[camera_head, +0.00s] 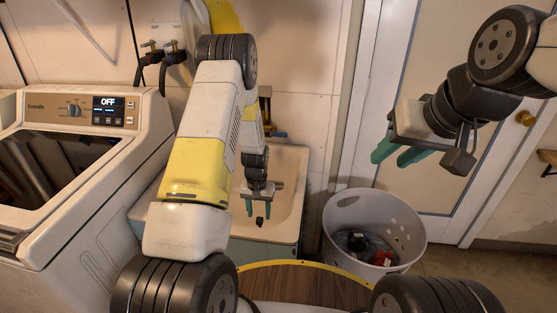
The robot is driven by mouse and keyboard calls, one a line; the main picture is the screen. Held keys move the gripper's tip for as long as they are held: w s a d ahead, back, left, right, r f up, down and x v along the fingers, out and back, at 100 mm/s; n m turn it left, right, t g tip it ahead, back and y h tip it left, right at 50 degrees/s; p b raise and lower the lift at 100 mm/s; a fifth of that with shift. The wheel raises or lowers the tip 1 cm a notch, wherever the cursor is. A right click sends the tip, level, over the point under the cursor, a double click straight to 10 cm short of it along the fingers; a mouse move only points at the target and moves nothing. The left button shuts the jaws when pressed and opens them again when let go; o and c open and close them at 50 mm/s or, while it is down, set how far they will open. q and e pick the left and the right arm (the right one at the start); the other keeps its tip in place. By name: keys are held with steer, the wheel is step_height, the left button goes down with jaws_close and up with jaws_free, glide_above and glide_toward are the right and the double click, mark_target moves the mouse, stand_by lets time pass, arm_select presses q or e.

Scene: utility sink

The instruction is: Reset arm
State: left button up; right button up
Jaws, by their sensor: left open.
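My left arm reaches forward over the sink (291,190). My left gripper (259,208) points down into the basin, with its two teal fingers apart and nothing seen between them. A small dark spot (260,222) shows in the basin just below the fingers; I cannot tell whether it is the drain or an object. My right arm is raised at the upper right. My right gripper (396,156) hangs in the air in front of the door, above the laundry basket, with its teal fingers apart and empty.
A white washing machine (45,117) with its display reading OFF stands at the left of the sink. A white basket (335,218) with dark and red items inside stands at the right of the sink. A closed door (430,60) is behind it. Taps (160,50) are on the wall.

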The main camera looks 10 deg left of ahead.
arm_select(q)
steer(key=s+d+r+t+h, duration=0.1)
steer(key=s+r, duration=0.1)
steer(key=r, duration=1.2)
steer(key=s+r+t, duration=0.2)
steer(key=r, duration=1.1)
steer(key=s+d+r+t+h, duration=0.1)
steer(key=s+r+t, duration=0.2)
steer(key=s+r, duration=1.3)
steer(key=s, duration=0.4)
steer(key=shift+r, duration=0.35)
